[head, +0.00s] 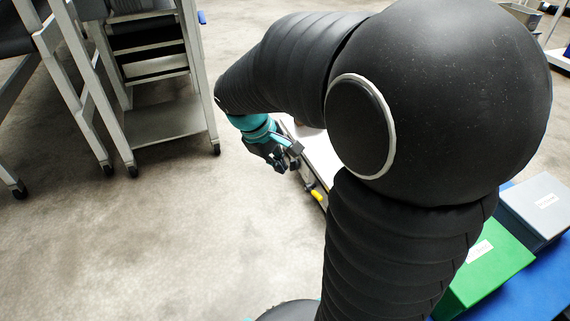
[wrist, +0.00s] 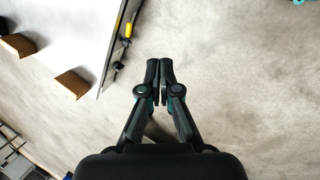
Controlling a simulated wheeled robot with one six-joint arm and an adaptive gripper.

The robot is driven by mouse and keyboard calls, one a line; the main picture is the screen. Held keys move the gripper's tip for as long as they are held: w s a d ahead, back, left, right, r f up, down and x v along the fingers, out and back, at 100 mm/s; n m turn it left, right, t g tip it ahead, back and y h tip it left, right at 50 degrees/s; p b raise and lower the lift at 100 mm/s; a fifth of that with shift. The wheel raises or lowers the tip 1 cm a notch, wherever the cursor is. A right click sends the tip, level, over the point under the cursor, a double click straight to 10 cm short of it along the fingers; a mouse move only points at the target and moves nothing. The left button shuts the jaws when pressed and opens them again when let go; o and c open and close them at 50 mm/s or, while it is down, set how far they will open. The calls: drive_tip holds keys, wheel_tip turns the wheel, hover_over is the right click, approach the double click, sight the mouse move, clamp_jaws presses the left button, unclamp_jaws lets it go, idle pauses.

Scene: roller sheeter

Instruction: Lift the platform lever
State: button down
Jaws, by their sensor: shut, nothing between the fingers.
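A lever with a yellow grip (head: 318,196) sits on the side edge of a white platform (head: 318,152), low in the middle of the head view. In the wrist view the yellow grip (wrist: 128,30) is at the upper left, on the dark edge of the white platform (wrist: 75,30). A small black part (wrist: 118,66) sits further along that edge. My gripper (head: 295,156) is beside the platform edge in the head view. In the wrist view my gripper (wrist: 159,62) is shut and empty over bare floor, right of the lever and apart from it.
Brown blocks (wrist: 72,83) stand along the platform's end. A wheeled grey rack (head: 165,118) is at the upper left. A green box (head: 490,262) and a grey box (head: 537,208) sit on a blue surface at the right. The floor left of the platform is clear.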

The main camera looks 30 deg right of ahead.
sight(314, 192)
drive_tip(key=w+d+f+n+g+h+p, duration=0.1)
drive_tip(key=w+d+f+n+g+h, duration=0.2)
drive_tip(key=w+f, duration=0.55)
drive_tip(key=w+d+f+n+g+h+p, duration=0.15)
drive_tip(key=w+d+f+n, duration=0.3)
drive_tip(key=f, duration=0.65)
drive_tip(key=d+f+n+t+h, duration=0.1)
drive_tip(key=d+f+n+h, duration=0.2)
drive_tip(key=f, duration=0.9)
drive_tip(key=d+f+n+t+h, duration=0.1)
drive_tip(key=d+f+n+h, duration=0.3)
drive_tip(key=f, duration=0.8)
drive_tip(key=shift+n+g+y, duration=0.25)
drive_tip(key=shift+n+y, duration=0.1)
drive_tip(key=shift+y, duration=0.4)
drive_tip(key=x, duration=0.6)
drive_tip(key=shift+s+d+f+p, duration=0.25)
drive_tip(key=shift+s+f+p, duration=0.1)
drive_tip(key=shift+f+p, duration=0.05)
drive_tip(key=r, duration=0.1)
drive_tip(key=w+r, duration=0.1)
drive_tip(key=r, duration=0.1)
drive_tip(key=shift+w+d+r+p, duration=0.1)
drive_tip(key=shift+w+r+p, duration=0.15)
drive_tip(key=shift+r+p, duration=0.05)
drive_tip(key=shift+w+r, duration=0.1)
